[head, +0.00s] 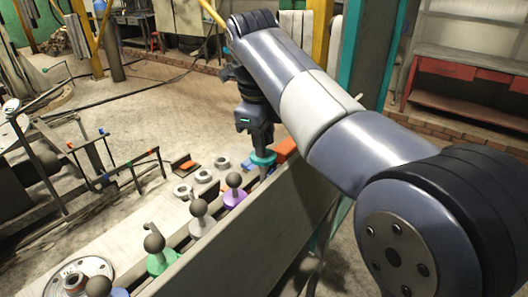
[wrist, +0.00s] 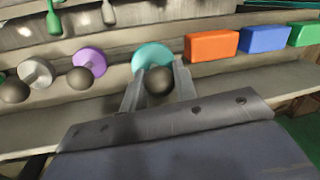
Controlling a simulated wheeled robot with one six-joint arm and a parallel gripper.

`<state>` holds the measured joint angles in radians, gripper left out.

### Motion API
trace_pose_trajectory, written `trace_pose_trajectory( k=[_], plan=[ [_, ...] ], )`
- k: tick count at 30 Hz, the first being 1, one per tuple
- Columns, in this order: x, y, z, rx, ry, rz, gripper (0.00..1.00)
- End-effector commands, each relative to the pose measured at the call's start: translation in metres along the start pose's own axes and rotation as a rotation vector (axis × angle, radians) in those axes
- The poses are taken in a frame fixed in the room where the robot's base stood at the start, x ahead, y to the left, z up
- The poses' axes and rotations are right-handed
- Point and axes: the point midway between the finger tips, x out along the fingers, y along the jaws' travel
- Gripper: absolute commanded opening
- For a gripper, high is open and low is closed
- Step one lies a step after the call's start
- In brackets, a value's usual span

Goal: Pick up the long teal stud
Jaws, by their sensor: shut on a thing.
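The long teal stud (wrist: 152,55) shows in the wrist view as a teal disc with a dark ball knob toward me. My gripper (wrist: 158,76) has its two fingers on either side of the knob, shut on it. In the head view the teal disc (head: 263,158) shows just below my gripper (head: 260,147), in line with the row of studs on the ledge. The jaws hide the stud's knob there, and I cannot tell whether its lower end is clear of the ledge.
Left of it stand a purple stud (head: 234,196), a grey stud (head: 198,212) and a green stud (head: 161,260). Right of it in the wrist view are orange (wrist: 211,46), blue (wrist: 263,39) and green (wrist: 304,34) blocks. Grey rings (head: 183,192) lie behind the row.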

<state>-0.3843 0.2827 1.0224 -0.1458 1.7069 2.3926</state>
Motion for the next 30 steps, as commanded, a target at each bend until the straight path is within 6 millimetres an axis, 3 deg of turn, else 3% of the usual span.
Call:
trace_pose_trajectory(
  k=[12,18,30],
  plan=[
    [-0.082,-0.017,0.0,0.001,-0.002,-0.003,0.05],
    [-0.113,-0.022,0.0,-0.001,-0.002,-0.002,0.05],
    [-0.125,-0.025,0.0,-0.001,0.0,-0.001,0.05]
  ],
)
